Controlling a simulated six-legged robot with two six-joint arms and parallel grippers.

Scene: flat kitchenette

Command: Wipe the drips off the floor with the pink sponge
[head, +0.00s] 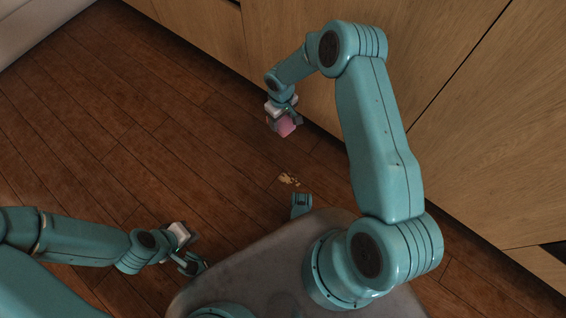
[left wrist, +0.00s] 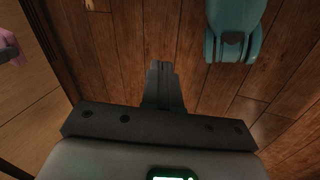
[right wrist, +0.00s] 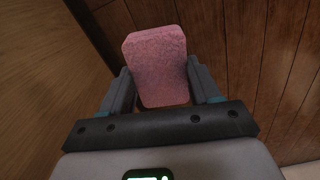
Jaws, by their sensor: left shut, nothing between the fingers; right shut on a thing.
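The pink sponge (head: 285,126) is held in my right gripper (head: 284,117), above the floor near the cabinet fronts. In the right wrist view the sponge (right wrist: 158,62) sits between the two fingers (right wrist: 162,88), its broad face showing. The drips (head: 289,179) are a small patch of pale tan spots on the wooden floor, below and apart from the sponge in the head view. My left gripper (head: 191,263) is shut and empty, low at the left of my base. Its closed fingers (left wrist: 164,72) show in the left wrist view.
Wooden cabinet fronts (head: 480,130) run along the right and top, close to my right arm. A pale surface (head: 35,30) is at the top left corner. Brown plank floor (head: 120,130) is clear across the left and middle.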

